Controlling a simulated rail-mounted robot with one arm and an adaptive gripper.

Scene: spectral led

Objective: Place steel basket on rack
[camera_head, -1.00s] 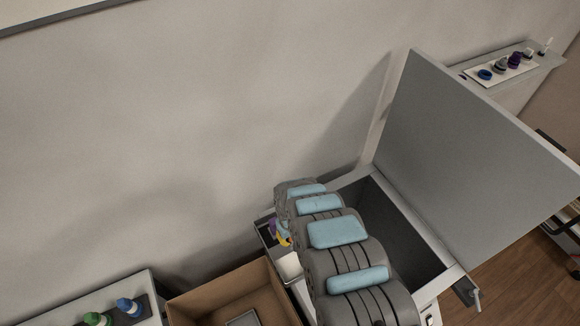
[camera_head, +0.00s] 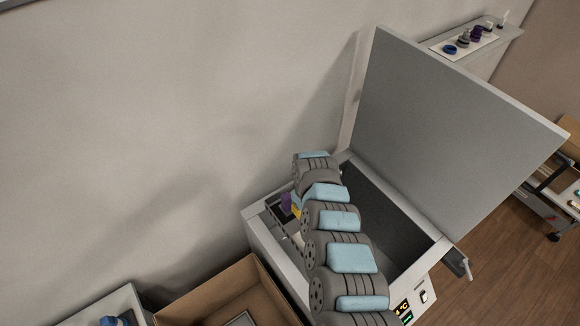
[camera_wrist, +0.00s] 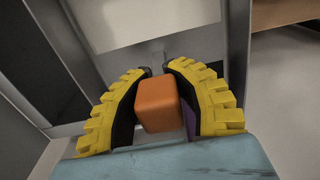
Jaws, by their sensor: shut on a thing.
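My gripper (camera_wrist: 160,70) has yellow, ribbed fingers with dark inner pads. Its fingertips are closed on a small grey upright piece, which looks like the handle of the steel basket (camera_wrist: 158,58). The rest of the basket is hard to make out. An orange block (camera_wrist: 158,106) sits between the fingers, near the palm. In the head view, my gripper (camera_head: 294,208) is partly hidden by my arm, over the left part of an open grey bath (camera_head: 405,235). No rack can be clearly told apart.
The bath's large lid (camera_head: 450,130) stands open on the right, and the wall rises close behind. A cardboard box (camera_head: 225,290) is at the lower left. A shelf (camera_head: 490,45) with small coloured items is at the upper right.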

